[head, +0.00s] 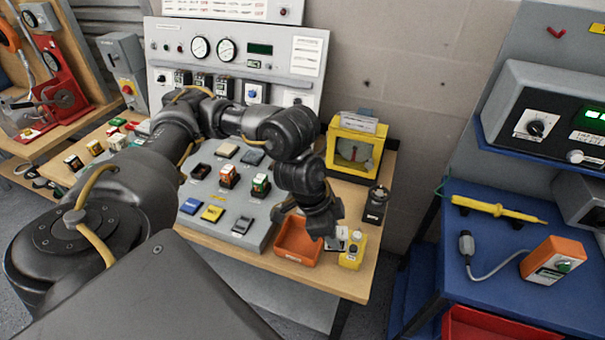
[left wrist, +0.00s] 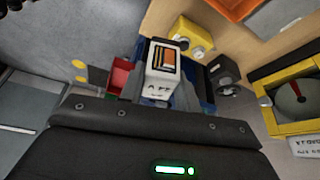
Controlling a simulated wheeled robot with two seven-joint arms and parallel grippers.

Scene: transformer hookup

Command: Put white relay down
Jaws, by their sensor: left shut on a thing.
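My left gripper (head: 326,222) reaches over the right part of the workbench, beside the orange tray (head: 290,255). In the left wrist view the left gripper (left wrist: 160,92) is shut on the white relay (left wrist: 160,84), which has a white body and an orange and dark top. The relay is held between the fingers above the bench's right edge area. In the head view it is mostly hidden by the gripper. My right gripper is in neither view.
A yellow button box (head: 352,252) stands close to the gripper, with a black knob unit (head: 376,204) behind it. A yellow-framed meter (head: 354,150) stands further back. A sloped grey panel (head: 212,218) with several relays lies left. A blue table (head: 490,285) stands right.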

